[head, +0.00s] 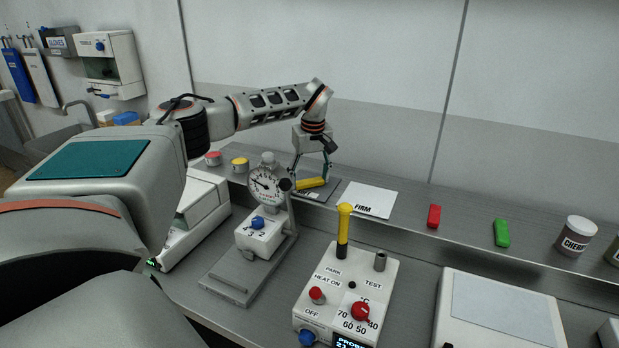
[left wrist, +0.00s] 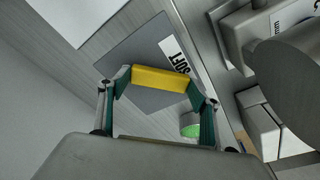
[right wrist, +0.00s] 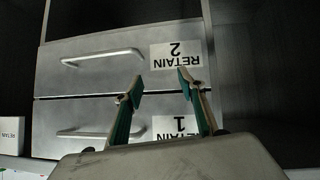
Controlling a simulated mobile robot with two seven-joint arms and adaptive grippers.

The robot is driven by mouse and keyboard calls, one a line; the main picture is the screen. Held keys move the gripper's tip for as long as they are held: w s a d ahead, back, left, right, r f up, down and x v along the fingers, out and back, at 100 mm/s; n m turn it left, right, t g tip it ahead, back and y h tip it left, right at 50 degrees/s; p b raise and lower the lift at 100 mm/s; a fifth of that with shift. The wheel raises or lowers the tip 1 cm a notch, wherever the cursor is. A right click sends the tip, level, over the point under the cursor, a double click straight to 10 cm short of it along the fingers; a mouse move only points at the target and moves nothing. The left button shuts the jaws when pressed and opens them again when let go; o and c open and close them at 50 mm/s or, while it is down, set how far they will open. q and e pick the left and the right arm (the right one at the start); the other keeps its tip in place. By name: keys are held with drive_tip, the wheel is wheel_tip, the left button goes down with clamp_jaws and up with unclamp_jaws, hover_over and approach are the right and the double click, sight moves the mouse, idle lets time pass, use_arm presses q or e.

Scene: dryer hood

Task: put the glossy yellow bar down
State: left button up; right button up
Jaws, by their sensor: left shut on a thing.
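The glossy yellow bar (head: 311,183) is between the fingers of my left gripper (head: 312,181), at the back shelf. In the left wrist view the bar (left wrist: 160,79) spans the gap between the two fingertips, which press on its ends. It is over the grey mat marked SOFT (left wrist: 130,50), which also shows in the head view (head: 327,194). I cannot tell whether the bar touches the mat. My right gripper (right wrist: 157,88) is open and empty in the right wrist view, in front of drawers marked RETAIN.
A white mat marked FIRM (head: 364,201) lies to the right of the grey one. A red bar (head: 434,216) and a green bar (head: 502,233) are farther right. A dial gauge (head: 266,186) and a heater box with a yellow-handled tool (head: 344,230) stand in front.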

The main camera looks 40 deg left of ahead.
use_arm(q)
drive_tip(key=shift+f, duration=0.15)
drive_tip(key=o, duration=1.2)
wheel_tip(320, 180, up, 12)
drive_tip(key=d, duration=0.1)
drive_tip(key=shift+s+d, duration=0.3)
drive_tip(key=shift+s, duration=0.15)
